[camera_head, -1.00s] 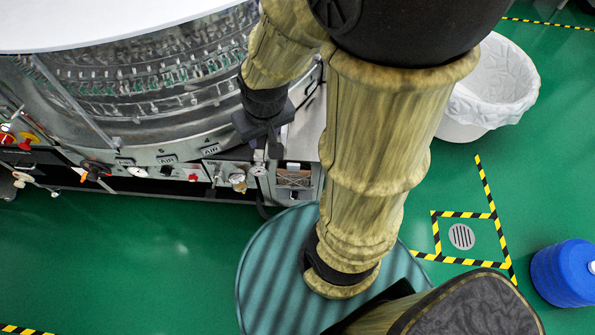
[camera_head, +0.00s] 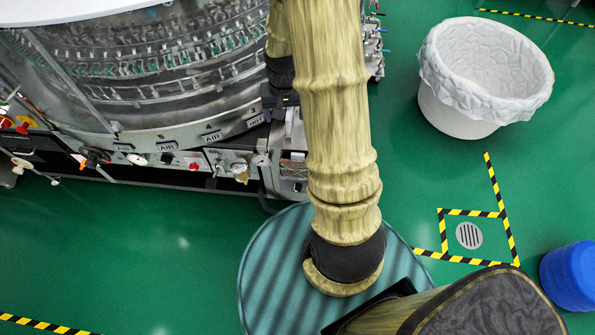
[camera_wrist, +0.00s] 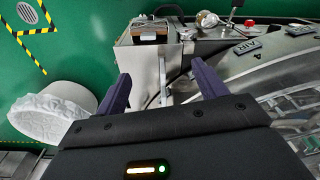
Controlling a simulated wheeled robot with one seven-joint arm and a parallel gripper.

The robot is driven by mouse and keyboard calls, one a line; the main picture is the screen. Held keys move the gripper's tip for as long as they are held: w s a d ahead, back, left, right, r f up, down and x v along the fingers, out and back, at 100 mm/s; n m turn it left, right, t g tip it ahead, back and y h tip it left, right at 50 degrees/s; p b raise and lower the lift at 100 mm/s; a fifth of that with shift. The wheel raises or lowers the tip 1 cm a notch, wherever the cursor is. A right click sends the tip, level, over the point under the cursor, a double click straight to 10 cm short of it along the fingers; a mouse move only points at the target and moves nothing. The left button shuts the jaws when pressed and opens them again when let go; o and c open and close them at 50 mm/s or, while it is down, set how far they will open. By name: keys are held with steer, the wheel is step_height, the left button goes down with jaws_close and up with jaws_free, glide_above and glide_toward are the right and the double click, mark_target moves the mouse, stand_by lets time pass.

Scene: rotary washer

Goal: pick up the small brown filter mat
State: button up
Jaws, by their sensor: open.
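The small brown filter mat (camera_head: 293,170) appears as a brownish patch in a metal holder at the right end of the washer's front panel; my arm hides its right part. In the wrist view the brown mat (camera_wrist: 148,38) lies in the metal box (camera_wrist: 138,58), beyond the fingertips and slightly left of centre. My gripper (camera_wrist: 164,84) is open, its two dark fingers apart with nothing between them. In the head view my arm mostly hides the gripper.
The round washer (camera_head: 150,85) with its gauges and valves fills the left. A gauge and valve (camera_wrist: 206,19) stand right of the box. A lined white bin (camera_head: 485,75), a floor drain (camera_head: 469,235) and a blue container (camera_head: 570,275) are at right. Green floor is open at lower left.

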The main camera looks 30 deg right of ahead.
steer(key=m+b, duration=0.2)
glide_above(298, 154)
step_height(298, 154, down, 11)
steer(key=shift+w+d+r+g, duration=0.1)
steer(key=shift+d+g, duration=0.1)
steer(key=shift+g, duration=0.2)
step_height(298, 154, down, 12)
steer(key=shift+f+p, duration=0.1)
steer(key=shift+p, duration=0.3)
steer(key=shift+a+f+p, duration=0.2)
steer(key=shift+f+p, duration=0.15)
steer(key=shift+f, duration=2.25)
